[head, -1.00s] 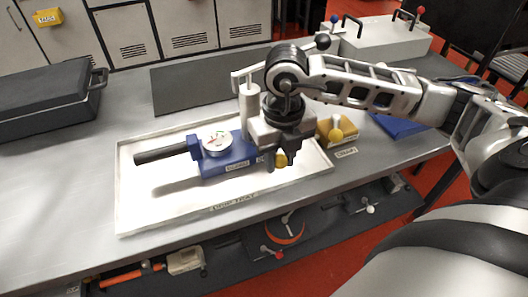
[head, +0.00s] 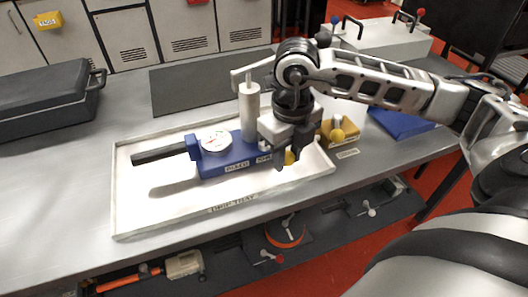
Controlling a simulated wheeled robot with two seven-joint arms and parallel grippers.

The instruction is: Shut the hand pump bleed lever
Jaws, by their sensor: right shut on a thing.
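The blue hand pump (head: 228,160) lies in the white drip tray (head: 150,215). It has a round white gauge (head: 215,141), a black handle to the left and a pale upright cylinder (head: 249,112). A yellow knob (head: 290,157), seemingly the bleed lever's end, shows at the pump's right end. My right gripper (head: 285,160) points down over that end, its fingers shut at the lever. The fingers hide most of the lever, so its angle cannot be told. My left gripper is out of view.
A yellow block with a knob (head: 338,136) stands just right of the tray, with a blue flat item (head: 400,122) beyond. A black case (head: 45,105) is at the left. A dark mat (head: 195,88) lies behind the tray. Tools lie on a lower shelf.

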